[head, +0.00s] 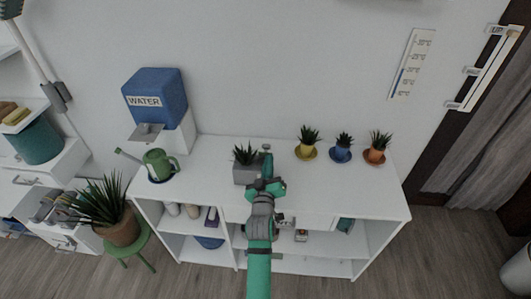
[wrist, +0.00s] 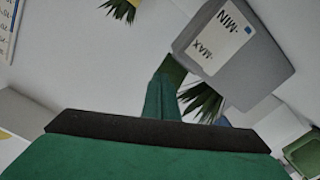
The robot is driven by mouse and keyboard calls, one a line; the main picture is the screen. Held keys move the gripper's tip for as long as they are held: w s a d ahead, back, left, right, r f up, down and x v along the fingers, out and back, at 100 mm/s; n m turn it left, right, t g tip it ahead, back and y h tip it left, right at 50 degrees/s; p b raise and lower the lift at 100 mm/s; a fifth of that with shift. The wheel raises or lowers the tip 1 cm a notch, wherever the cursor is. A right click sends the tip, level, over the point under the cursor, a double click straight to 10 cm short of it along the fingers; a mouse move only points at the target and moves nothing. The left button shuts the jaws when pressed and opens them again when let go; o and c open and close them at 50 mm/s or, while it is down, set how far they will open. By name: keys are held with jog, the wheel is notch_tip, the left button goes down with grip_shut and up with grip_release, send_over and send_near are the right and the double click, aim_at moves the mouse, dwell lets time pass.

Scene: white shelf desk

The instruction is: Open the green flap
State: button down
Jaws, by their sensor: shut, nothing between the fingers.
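A small dark green panel (head: 345,225) shows in the shelf's right compartment in the head view. It may be the green flap, but it is too small to tell whether it is open or closed. My gripper (head: 267,152) is shut and empty above the shelf top, just right of the grey planter (head: 248,173), well apart from the green panel. In the wrist view my green gripper (wrist: 170,85) is seen close up, with the grey planter (wrist: 235,50) and its MIN/MAX label beyond it. No flap can be made out in the wrist view.
The white shelf desk (head: 370,190) carries a green watering can (head: 161,165) at left and yellow (head: 306,153), blue (head: 341,155) and orange (head: 374,157) potted plants at right. A blue water dispenser (head: 155,98) is at the wall. A potted plant (head: 120,230) on a green stool stands left.

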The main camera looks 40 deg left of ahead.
jog(key=shift+x, duration=1.65)
jog(key=shift+d, duration=0.1)
jog(key=v, duration=0.8)
dwell(0.4)
jog(key=shift+s, duration=0.2)
jog(key=v, duration=1)
jog(key=shift+s, duration=0.3)
jog(key=shift+d, duration=0.15)
